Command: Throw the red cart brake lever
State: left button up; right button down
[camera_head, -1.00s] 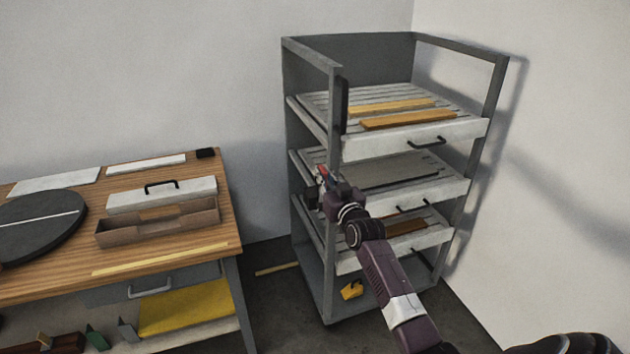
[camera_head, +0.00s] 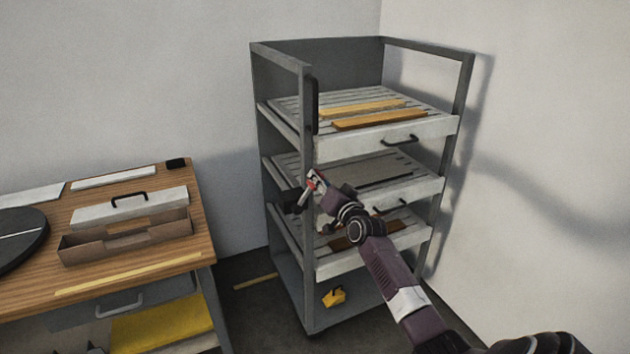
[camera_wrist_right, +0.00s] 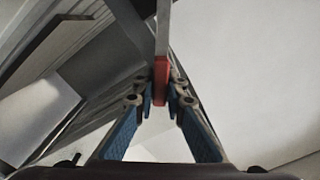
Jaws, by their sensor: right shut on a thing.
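The brake lever's red handle (camera_head: 313,180) shows at the near left post of the grey rack cart (camera_head: 309,140). My right gripper (camera_head: 318,184) is at that post, at about middle-shelf height, and is shut on the red handle. In the right wrist view the red handle (camera_wrist_right: 161,70) sits between the two blue-padded fingertips of my right gripper (camera_wrist_right: 161,92), with a grey bar running up from it. The gripper hides part of the lever in the head view. My left gripper is not in view.
The cart has slatted trays with boards and black handles; the upper tray (camera_head: 385,146) is above my gripper. A yellow object (camera_head: 334,296) sits low in the cart. A wooden workbench (camera_head: 190,227) stands left, with a floor gap between. A wall is at right.

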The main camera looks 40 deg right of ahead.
jog(key=shift+f, duration=0.1)
dwell(0.3)
jog(key=c, duration=2)
grip_release()
jog(key=shift+d, duration=0.1)
jog(key=shift+o, duration=0.2)
jog(key=shift+s, duration=0.1)
jog(key=shift+s, duration=0.2)
jog(key=v, duration=1.1)
jog(key=shift+s, duration=0.2)
jog(key=shift+f, duration=0.1)
